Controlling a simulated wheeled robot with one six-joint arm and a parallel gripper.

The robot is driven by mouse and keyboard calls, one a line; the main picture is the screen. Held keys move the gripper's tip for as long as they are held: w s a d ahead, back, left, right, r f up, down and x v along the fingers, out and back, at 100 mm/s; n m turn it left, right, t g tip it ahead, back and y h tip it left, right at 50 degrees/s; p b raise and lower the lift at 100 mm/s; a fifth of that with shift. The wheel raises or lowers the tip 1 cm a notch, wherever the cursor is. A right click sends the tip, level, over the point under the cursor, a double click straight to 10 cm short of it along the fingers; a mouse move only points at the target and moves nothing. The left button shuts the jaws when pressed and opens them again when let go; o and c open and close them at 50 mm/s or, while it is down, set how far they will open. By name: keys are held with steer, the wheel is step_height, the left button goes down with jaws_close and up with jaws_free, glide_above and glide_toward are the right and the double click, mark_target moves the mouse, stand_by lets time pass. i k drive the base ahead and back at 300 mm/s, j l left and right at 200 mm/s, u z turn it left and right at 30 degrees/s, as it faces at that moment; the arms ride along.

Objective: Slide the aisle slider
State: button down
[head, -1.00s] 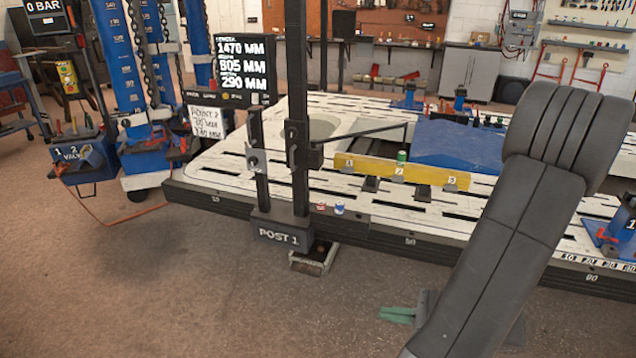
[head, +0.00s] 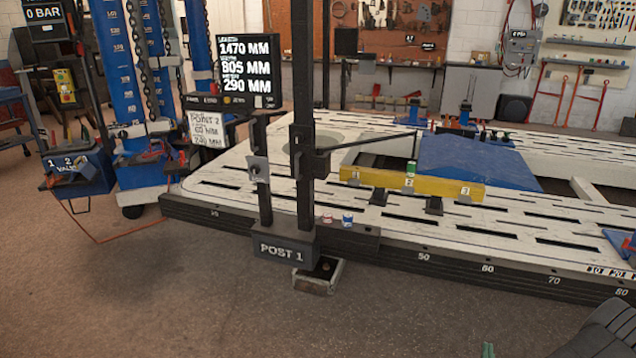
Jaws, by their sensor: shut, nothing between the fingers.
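A black upright marked POST 1 (head: 283,247) stands at the near edge of the white slotted bench (head: 230,180). A dark sliding block (head: 310,160) sits on its tall bar, with a thin pointer arm reaching right over the bench. A shorter bar beside it carries a grey block with a light knob (head: 258,168). No label shows which one is the aisle slider. Only the green fingertip end of my gripper (head: 487,350) shows at the bottom edge, well to the right of and below the post; it is shut and empty.
A yellow bar numbered 1 to 3 (head: 450,187) and a blue plate (head: 470,160) lie on the bench. A screen (head: 250,65) reads 1470, 805 and 290 MM. Blue columns and a valve box (head: 75,170) stand left. The floor before the post is clear.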

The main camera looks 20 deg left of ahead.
mark_target(306, 164)
steer(key=i+j, duration=0.2)
steer(key=j, duration=0.2)
steer(key=i+j, duration=0.2)
steer(key=j, duration=0.2)
steer(key=i+j, duration=0.2)
steer(key=j, duration=0.2)
steer(key=i+j, duration=0.2)
steer(key=j, duration=0.2)
steer(key=i+j, duration=0.2)
steer(key=j, duration=0.2)
steer(key=i+j, duration=0.2)
steer(key=j, duration=0.2)
